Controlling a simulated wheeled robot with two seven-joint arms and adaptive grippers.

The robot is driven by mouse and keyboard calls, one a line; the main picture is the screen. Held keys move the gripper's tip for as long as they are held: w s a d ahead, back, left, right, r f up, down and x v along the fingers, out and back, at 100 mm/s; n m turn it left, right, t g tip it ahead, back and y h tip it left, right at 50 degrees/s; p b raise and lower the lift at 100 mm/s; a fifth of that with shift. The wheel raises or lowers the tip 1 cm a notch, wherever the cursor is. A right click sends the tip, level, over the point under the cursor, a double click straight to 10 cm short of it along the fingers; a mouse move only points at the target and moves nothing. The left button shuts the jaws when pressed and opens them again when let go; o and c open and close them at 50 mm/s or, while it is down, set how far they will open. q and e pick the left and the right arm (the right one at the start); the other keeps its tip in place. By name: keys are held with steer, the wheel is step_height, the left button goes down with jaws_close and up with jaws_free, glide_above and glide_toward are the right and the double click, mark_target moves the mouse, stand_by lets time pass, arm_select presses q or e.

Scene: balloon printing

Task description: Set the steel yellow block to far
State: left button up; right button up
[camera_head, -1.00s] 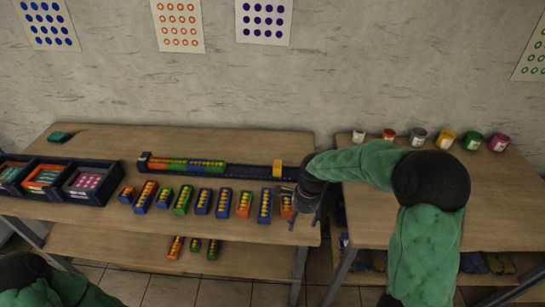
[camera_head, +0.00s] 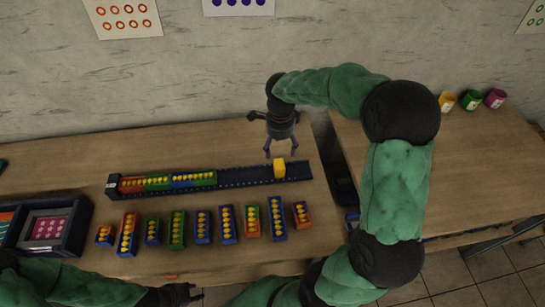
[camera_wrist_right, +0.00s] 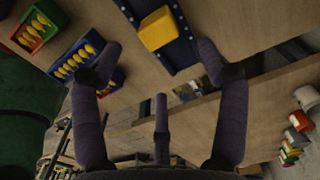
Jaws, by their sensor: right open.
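The yellow block (camera_head: 279,169) sits on the dark blue rail (camera_head: 240,177), near its right end. My right gripper (camera_head: 281,153) is open and empty, pointing down just behind the block and close to it. In the right wrist view the yellow block (camera_wrist_right: 157,28) shows past the spread fingers (camera_wrist_right: 159,55), near the top edge, and the fingers appear apart from it. My left gripper (camera_head: 185,293) is low at the front edge of the table; its fingers are too small and dark to read.
Red, green and blue pieces with yellow beads (camera_head: 157,183) fill the rail's left part. A row of similar bead pieces (camera_head: 202,226) lies in front of it. A dark tray (camera_head: 72,232) stands at left. Paint pots (camera_head: 470,99) stand on the right table. The rail's middle is empty.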

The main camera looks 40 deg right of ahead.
mark_target(279, 164)
step_height(279, 164, down, 10)
steer(key=shift+s+b, duration=0.15)
steer(key=shift+b, duration=1.05)
